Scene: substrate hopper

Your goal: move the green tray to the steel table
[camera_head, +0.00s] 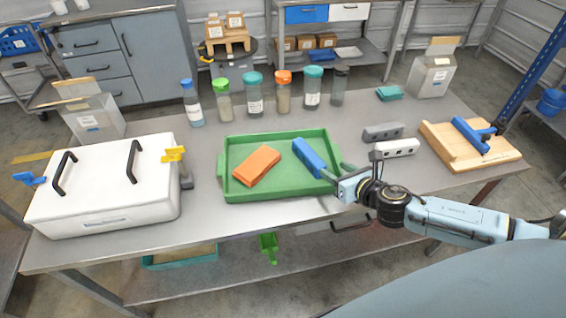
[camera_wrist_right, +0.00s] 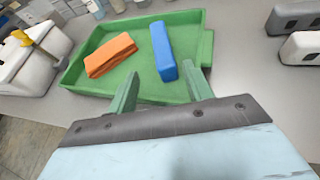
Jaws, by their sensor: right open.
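The green tray (camera_head: 231,186) lies flat on a grey metal-topped table (camera_head: 330,222). It holds an orange block (camera_head: 257,166) and a blue block (camera_head: 309,157), which also show in the right wrist view, orange (camera_wrist_right: 110,54) and blue (camera_wrist_right: 162,51). My right gripper (camera_head: 338,171) is at the tray's near right corner. In the right wrist view its green fingers (camera_wrist_right: 160,72) are apart and overlap the tray's near side (camera_wrist_right: 84,92). I cannot tell whether they touch the rim. My left gripper is not in view.
A white lidded box (camera_head: 100,190) stands left of the tray, close by. Several bottles (camera_head: 254,95) line up behind it. Grey (camera_head: 383,131) and white (camera_head: 396,148) blocks and a wooden board (camera_head: 450,150) lie to the right. A shelved workbench (camera_head: 335,50) stands behind.

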